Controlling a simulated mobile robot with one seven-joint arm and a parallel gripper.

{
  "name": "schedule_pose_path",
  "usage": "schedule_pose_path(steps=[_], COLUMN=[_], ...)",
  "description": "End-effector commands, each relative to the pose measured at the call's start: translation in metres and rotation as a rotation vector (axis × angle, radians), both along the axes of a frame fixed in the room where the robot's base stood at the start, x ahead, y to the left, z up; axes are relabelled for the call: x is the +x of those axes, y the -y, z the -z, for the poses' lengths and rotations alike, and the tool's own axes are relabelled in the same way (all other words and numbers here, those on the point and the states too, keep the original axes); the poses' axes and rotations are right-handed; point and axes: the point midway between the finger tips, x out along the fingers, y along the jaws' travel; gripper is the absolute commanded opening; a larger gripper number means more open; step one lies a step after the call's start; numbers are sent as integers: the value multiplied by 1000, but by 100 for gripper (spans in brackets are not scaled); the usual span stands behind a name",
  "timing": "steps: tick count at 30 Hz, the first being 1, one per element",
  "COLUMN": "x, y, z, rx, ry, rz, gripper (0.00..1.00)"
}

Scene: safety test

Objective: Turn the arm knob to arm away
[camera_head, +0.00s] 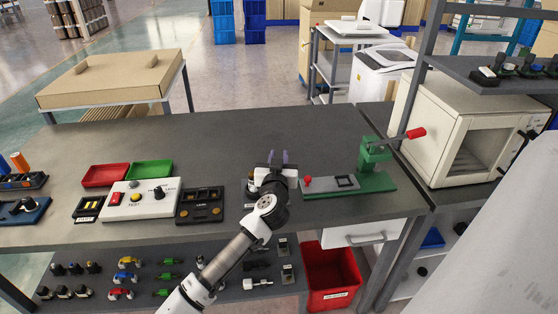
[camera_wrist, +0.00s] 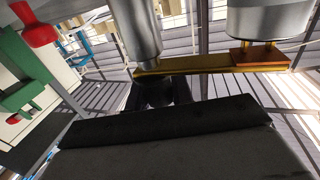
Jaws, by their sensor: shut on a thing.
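A white control box (camera_head: 150,207) stands on the left part of the bench. It carries a black knob (camera_head: 158,193), a red switch (camera_head: 116,199) and a yellow button (camera_head: 135,198) near the word TEST. The knob's setting is too small to read. The knob is not recognisable there.
Red (camera_head: 104,175) and green (camera_head: 150,169) trays lie behind the box, and a dark panel (camera_head: 200,205) stands to its right. A green press (camera_head: 376,176) with a red handle is right of my gripper. The bench's back middle (camera_head: 230,135) is clear.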

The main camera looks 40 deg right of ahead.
Motion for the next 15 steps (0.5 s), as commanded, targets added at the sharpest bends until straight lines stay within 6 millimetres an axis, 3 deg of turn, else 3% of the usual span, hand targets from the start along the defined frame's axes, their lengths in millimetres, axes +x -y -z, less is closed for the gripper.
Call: schedule_pose_path(steps=[15], x=[0], y=[-2], z=[6], rx=[1], ry=[-3], rz=[-279], gripper=[0])
